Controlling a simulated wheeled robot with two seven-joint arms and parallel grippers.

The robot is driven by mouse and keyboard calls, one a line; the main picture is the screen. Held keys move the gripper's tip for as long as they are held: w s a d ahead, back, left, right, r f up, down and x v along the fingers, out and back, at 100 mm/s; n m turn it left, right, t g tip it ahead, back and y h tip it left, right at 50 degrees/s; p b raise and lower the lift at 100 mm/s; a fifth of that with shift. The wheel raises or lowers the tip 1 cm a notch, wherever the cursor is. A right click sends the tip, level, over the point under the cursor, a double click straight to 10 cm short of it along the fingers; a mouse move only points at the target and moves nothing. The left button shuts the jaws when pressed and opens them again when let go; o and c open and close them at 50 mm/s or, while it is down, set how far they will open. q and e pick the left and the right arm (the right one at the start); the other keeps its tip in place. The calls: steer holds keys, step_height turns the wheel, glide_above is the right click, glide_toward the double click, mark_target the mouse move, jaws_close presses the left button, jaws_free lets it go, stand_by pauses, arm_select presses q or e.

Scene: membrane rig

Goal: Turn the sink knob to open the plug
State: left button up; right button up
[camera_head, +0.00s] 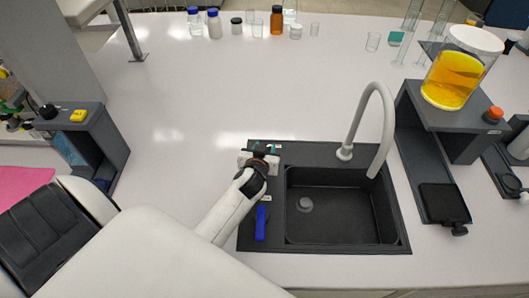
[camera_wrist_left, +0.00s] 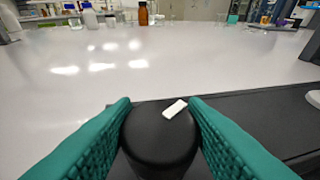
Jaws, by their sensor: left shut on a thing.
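The black sink (camera_head: 340,205) is set in the white bench, with a round plug (camera_head: 305,204) at the bottom of its basin. The sink knob (camera_wrist_left: 160,138) is a black cylinder with a white mark on top, seen close in the left wrist view. My left gripper (camera_wrist_left: 160,130) has its green fingers on both sides of the knob and is shut on it. In the head view my left gripper (camera_head: 262,154) is at the sink's back left corner and mostly hides the knob. My right gripper is not in view.
A curved white tap (camera_head: 376,110) rises behind the basin. A blue object (camera_head: 261,222) lies on the sink's left rim. A grey stand (camera_head: 450,115) holding a jar of yellow liquid (camera_head: 456,78) is at right. Bottles line the back; the middle bench is clear.

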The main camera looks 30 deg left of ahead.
arm_select(q)
steer(key=shift+n+g+y+b, duration=0.4)
steer(key=shift+n+y+b, duration=0.5)
steer(key=shift+y, duration=0.1)
steer(key=shift+r, duration=0.1)
steer(key=shift+w+r, duration=0.1)
steer(key=o, duration=1)
steer(key=shift+c, duration=0.2)
